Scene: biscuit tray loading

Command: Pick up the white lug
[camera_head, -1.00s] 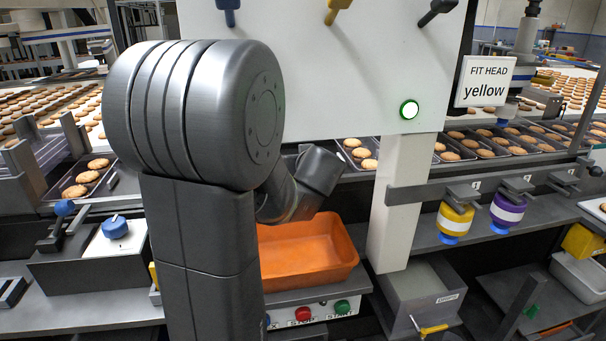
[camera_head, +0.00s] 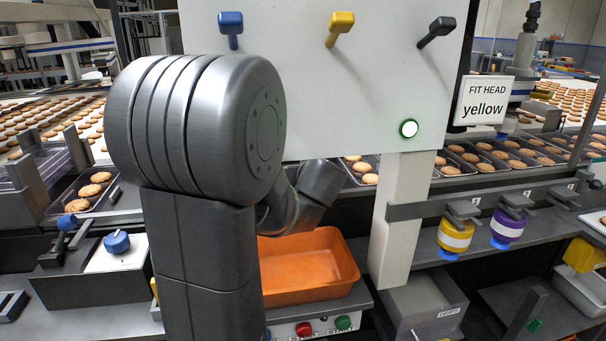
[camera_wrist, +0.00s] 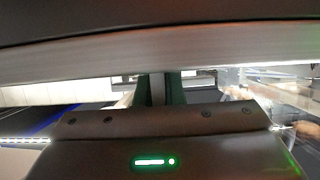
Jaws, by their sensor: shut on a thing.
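In the wrist view, my gripper (camera_wrist: 158,88) shows as two dark green fingers closed on a narrow pale upright piece (camera_wrist: 157,89). The piece looks like the white lug, but little of it shows and its full shape is hidden. A broad grey band crosses the wrist view just above the fingers; I cannot tell what it belongs to. In the head view, my own arm blocks the sight of my gripper and of what it holds.
An orange tray (camera_head: 312,291) sits behind my arm, above red and green buttons (camera_head: 323,325). Yellow (camera_head: 455,235) and purple (camera_head: 508,227) heads hang from a rail. A control box (camera_head: 95,270) stands at left.

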